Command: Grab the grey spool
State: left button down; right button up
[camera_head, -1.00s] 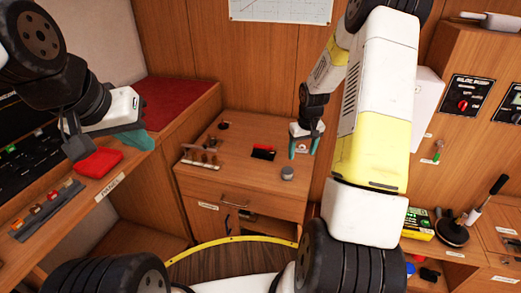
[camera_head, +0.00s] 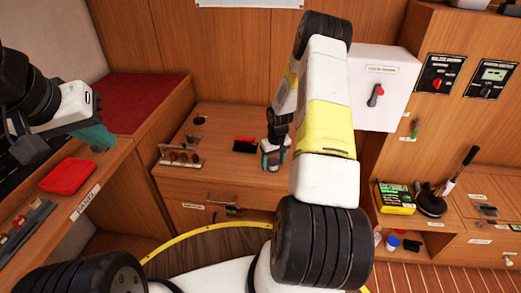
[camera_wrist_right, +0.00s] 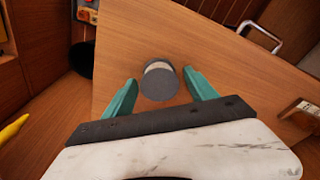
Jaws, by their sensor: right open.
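The grey spool (camera_wrist_right: 159,84) stands on the wooden cabinet top in the right wrist view, showing a dark grey round end with a paler band behind it. My right gripper (camera_wrist_right: 160,88) is open, with one teal finger on each side of the spool and a small gap visible at each side. In the head view my right gripper (camera_head: 272,160) is low over the cabinet top, and the spool is hidden there or too small to tell. My left gripper (camera_head: 105,138) is at the left, above the shelf near a red tray; its opening cannot be made out.
The cabinet top (camera_head: 215,150) also holds a red-and-black object (camera_head: 245,144) and a small rack (camera_head: 180,156). The red tray (camera_head: 69,176) lies on the left shelf. A white box (camera_head: 378,90) with a lever is on the right wall. A drawer handle (camera_wrist_right: 262,36) shows nearby.

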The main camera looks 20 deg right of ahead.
jog(key=shift+f, duration=0.2)
jog(key=c, duration=1.4)
jog(key=shift+r, duration=0.1)
